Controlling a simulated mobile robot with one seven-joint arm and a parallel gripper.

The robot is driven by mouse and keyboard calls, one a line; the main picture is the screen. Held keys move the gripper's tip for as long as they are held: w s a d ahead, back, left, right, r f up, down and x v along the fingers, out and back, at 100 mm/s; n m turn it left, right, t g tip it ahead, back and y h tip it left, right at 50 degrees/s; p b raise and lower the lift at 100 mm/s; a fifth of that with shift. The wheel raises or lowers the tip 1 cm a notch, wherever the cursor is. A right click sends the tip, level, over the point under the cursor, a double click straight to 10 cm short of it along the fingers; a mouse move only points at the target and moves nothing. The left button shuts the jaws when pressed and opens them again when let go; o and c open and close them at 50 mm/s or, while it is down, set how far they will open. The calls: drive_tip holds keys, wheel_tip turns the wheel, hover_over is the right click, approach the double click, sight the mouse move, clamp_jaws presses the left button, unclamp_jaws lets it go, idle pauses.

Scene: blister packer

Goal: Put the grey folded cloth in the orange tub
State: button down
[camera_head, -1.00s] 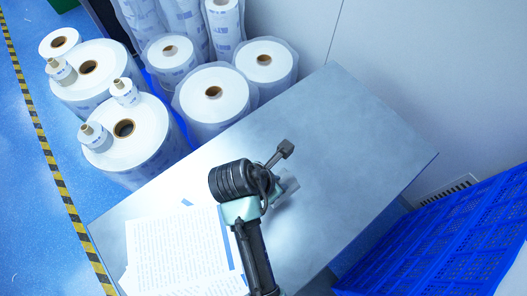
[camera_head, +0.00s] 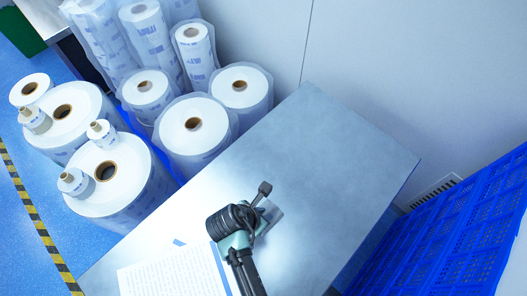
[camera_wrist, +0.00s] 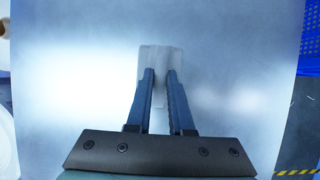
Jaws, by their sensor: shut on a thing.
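The grey folded cloth (camera_wrist: 160,58) is a small pale-grey piece between the fingertips of my gripper (camera_wrist: 159,75) in the wrist view. My gripper is shut on it, low over the metal table. In the head view only a sliver of the cloth (camera_head: 276,214) shows beside my wrist, which hides the rest. I cannot tell whether the cloth still touches the table. The orange tub is in neither view.
The metal table (camera_head: 335,150) is bare behind and right of my arm. Printed sheets (camera_head: 172,272) lie at its front left. Large film rolls (camera_head: 193,124) stand beyond its left edge. Blue crates (camera_head: 440,235) stand at the right, and a wall is behind.

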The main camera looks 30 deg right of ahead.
drive_tip(key=shift+f, duration=0.2)
drive_tip(key=c, duration=0.8)
unclamp_jaws()
drive_tip(key=shift+r, duration=0.1)
